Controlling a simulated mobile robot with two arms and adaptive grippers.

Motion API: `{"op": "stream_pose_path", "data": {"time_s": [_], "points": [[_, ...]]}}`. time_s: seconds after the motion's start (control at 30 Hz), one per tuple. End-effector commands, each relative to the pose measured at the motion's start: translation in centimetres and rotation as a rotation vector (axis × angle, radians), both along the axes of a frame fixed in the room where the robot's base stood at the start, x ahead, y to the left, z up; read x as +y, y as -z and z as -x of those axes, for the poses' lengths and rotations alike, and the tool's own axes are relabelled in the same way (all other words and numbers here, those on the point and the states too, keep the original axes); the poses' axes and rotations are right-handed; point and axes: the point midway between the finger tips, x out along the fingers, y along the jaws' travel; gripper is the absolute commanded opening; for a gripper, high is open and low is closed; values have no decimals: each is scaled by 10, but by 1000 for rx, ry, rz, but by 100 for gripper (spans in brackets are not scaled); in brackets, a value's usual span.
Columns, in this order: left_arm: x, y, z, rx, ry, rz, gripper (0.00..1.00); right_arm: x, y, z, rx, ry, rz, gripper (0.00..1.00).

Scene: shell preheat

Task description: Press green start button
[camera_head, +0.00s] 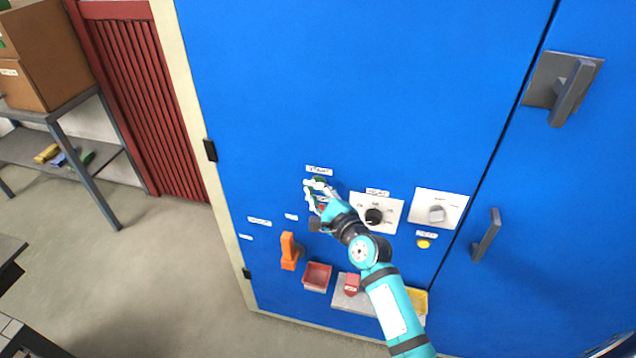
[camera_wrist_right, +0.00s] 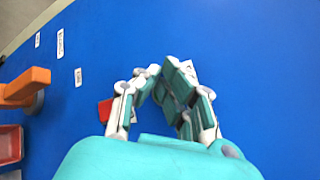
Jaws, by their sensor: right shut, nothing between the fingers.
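The green start button (camera_head: 319,180) shows only as a small green patch under a white label (camera_head: 319,169) on the blue cabinet front. My right gripper (camera_head: 314,192) is in front of it and hides most of it. In the head view the fingertips overlap the button's lower edge; I cannot tell whether they touch it. In the right wrist view my fingers are shut and empty in front of the blue panel, and the green button is hidden behind them. My left gripper is not in view.
A black dial (camera_head: 374,216) and a grey switch (camera_head: 437,214) on white plates sit right of my gripper. An orange handle (camera_head: 289,251), a red tray (camera_head: 317,276) and a yellow button (camera_head: 424,244) are lower. Grey door handles (camera_head: 487,235) stick out at right.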

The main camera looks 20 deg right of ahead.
Motion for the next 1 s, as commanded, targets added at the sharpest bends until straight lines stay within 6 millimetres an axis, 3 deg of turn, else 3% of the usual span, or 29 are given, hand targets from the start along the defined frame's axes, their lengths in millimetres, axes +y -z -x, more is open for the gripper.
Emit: {"op": "stream_pose_path", "data": {"time_s": [1.0], "points": [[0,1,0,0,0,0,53,-5,0,-8,-1,1,0,0]]}}
